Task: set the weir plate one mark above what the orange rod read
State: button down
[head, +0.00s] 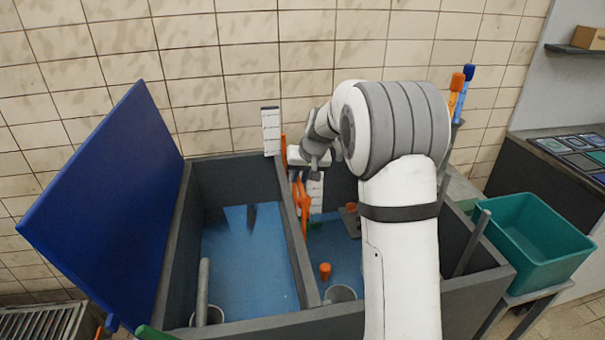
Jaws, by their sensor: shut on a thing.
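My gripper (314,163) is at the dividing wall of a grey two-part tank, beside orange upright guides (303,201). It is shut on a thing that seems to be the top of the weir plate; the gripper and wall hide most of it. A white marked scale (315,191) shows just below the gripper. Another white scale (271,131) stands at the tank's back edge. The marks are too small to read. An orange-tipped rod (456,92) stands upright at the right, beside a blue-tipped rod (466,82); their lower ends are hidden.
The left tank part (240,250) holds blue water and a grey pipe (203,286). A blue lid (110,200) stands open at left. An orange float-like piece (325,271) is in the right part. A teal bin (535,240) stands at right. My arm hides much of the right part.

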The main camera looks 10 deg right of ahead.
notch_tip(320, 180, down, 2)
jog(key=shift+f+b, duration=0.2)
jog(key=shift+b, duration=0.25)
jog(key=shift+r, duration=0.1)
jog(key=c, duration=1.4)
grip_release()
jog(key=shift+o, duration=0.2)
jog(key=shift+r, duration=0.1)
jog(key=v, duration=0.7)
jog(key=shift+r, duration=0.3)
jog(key=shift+s, duration=0.1)
